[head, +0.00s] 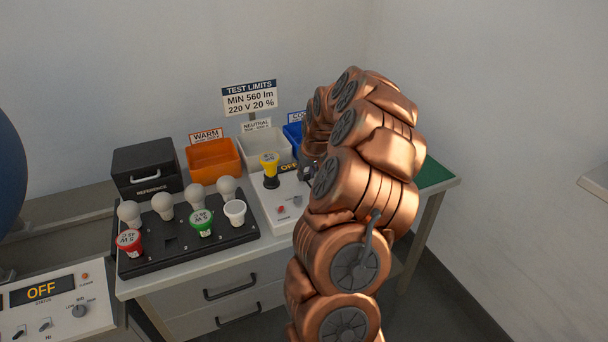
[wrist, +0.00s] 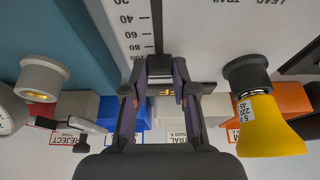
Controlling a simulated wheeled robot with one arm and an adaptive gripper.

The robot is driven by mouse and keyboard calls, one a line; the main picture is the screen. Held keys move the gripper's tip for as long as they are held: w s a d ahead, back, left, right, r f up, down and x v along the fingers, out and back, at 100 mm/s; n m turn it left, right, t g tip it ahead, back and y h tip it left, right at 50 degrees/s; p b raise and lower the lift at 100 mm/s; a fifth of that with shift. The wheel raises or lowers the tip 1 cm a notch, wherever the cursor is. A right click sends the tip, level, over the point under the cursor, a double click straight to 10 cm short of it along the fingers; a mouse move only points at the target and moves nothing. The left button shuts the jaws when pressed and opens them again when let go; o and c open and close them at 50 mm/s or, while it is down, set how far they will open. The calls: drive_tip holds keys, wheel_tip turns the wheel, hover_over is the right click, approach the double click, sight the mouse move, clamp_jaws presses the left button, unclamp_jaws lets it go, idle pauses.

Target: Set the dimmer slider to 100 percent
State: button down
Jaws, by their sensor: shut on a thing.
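The dimmer's printed scale (wrist: 131,33) shows in the wrist view beside a dark vertical slot (wrist: 157,25). Its numbers rise from 20 at the top to 80 just above my fingers. My gripper (wrist: 160,68) is shut at the slot, past the 80 mark. In the head view my arm hides the slider and most of the gripper. The white test panel (head: 272,205) shows beside my arm, with an orange OFF display (head: 289,167).
A yellow bulb (wrist: 268,125) stands in a dark socket close to my gripper's right in the wrist view. An empty-looking grey socket (wrist: 42,75) is at left. A black tray (head: 187,248) of bulbs and several coloured bins, including an orange one (head: 214,161), surround the panel.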

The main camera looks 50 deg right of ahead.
drive_tip(key=c, duration=1.2)
unclamp_jaws()
drive_tip(key=shift+w+d+r, duration=0.1)
drive_tip(key=shift+w+d, duration=0.05)
drive_tip(key=shift+w, duration=0.15)
drive_tip(key=shift+o, duration=1.4)
drive_tip(key=shift+s, duration=0.1)
drive_tip(key=v, duration=1.2)
